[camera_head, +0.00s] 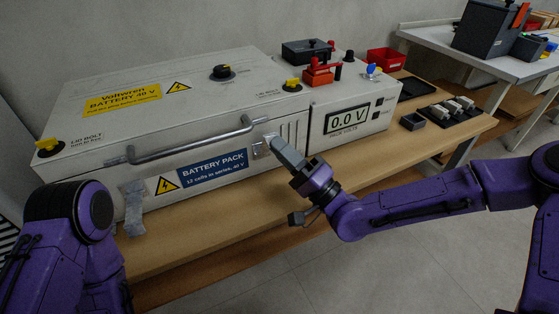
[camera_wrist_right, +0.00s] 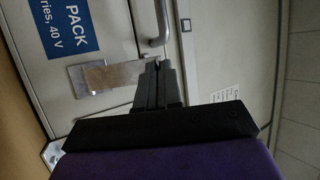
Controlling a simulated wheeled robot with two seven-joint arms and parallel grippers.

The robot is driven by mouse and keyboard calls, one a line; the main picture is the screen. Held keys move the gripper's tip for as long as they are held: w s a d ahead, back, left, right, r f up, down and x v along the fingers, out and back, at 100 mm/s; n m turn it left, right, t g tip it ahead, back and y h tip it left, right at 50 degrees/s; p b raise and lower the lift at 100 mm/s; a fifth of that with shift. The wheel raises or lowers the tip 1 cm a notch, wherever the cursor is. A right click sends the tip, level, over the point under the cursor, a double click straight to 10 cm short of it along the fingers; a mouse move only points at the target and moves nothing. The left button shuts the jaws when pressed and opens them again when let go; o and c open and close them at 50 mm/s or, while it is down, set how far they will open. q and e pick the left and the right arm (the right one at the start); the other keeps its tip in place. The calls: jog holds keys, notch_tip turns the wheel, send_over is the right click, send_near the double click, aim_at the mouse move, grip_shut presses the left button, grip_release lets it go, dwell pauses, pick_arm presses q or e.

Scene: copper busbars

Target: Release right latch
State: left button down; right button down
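The white battery case (camera_head: 190,120) stands on the wooden bench with its lid down. The right latch (camera_head: 262,150) is a metal plate on its front, right of the blue label, partly hidden by my right gripper (camera_head: 276,143). In the right wrist view the latch (camera_wrist_right: 100,76) is a bare metal strip, and the gripper (camera_wrist_right: 158,68) has its fingers together at the strip's right end. I cannot tell whether they pinch it. A grey metal left latch (camera_head: 134,205) hangs down at the front left. My left arm shows at the left, its gripper out of view.
A bar handle (camera_head: 190,146) runs along the case front, its end (camera_wrist_right: 155,40) close to my right fingers. A voltage display (camera_head: 347,117) reads 0.0 V. A red bin (camera_head: 385,61) and small dark trays (camera_head: 412,122) lie to the right.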

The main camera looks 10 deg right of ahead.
jog(key=shift+s+d+f+b, duration=0.15)
jog(key=shift+s+f+b, duration=0.3)
jog(key=shift+f, duration=0.1)
jog(key=c, duration=1.3)
grip_release()
jog(key=shift+w+f, duration=0.1)
jog(key=shift+w, duration=0.05)
jog(key=v, duration=1)
jog(key=shift+s+d, duration=0.25)
